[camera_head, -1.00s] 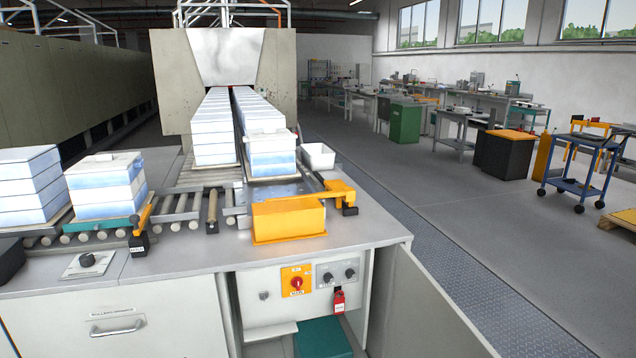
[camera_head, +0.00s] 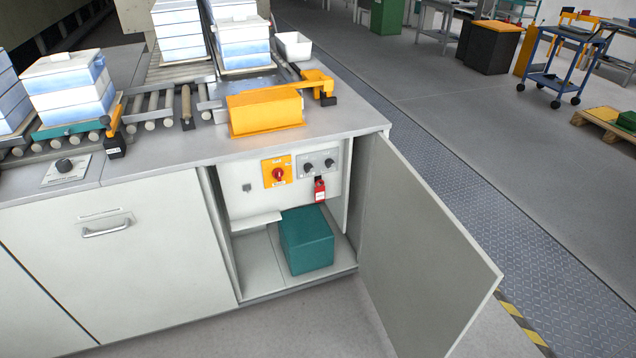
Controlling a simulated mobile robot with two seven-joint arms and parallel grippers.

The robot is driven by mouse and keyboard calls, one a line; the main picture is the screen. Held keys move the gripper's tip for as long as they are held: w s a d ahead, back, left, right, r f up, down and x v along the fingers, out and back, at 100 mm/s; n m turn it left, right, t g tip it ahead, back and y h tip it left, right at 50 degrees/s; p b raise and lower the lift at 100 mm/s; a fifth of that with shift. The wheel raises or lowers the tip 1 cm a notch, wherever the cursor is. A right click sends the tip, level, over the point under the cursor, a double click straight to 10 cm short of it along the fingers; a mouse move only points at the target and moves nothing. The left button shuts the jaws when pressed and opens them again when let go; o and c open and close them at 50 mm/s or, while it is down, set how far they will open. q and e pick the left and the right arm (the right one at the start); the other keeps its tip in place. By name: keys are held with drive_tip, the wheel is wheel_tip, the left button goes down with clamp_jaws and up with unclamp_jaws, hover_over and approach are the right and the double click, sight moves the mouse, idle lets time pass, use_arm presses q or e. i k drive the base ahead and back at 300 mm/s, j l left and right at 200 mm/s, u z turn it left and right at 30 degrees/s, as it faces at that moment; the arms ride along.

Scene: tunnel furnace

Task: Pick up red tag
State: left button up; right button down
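The red tag (camera_head: 320,190) hangs inside the open cabinet (camera_head: 263,284), at the right of the control panel. It is small, with a dark clip or shackle at its top, just below the grey panel with two black knobs (camera_head: 318,164). A yellow plate with a red rotary switch (camera_head: 278,172) is to its left. Neither of my grippers shows in the head view.
The cabinet door (camera_head: 420,255) stands wide open to the right. A teal box (camera_head: 306,240) sits on the cabinet floor below the tag. An orange-yellow cover (camera_head: 265,112) and roller conveyor with stacked white-blue blocks (camera_head: 70,88) are on the worktop. Floor in front is clear.

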sight(319, 192)
drive_tip(key=i+j+z, duration=0.1)
drive_tip(key=i+j, duration=0.35)
drive_tip(key=i, duration=0.3)
drive_tip(key=i+j, duration=0.15)
drive_tip(key=i, duration=0.3)
drive_tip(key=i+j, duration=0.1)
drive_tip(key=i, duration=0.3)
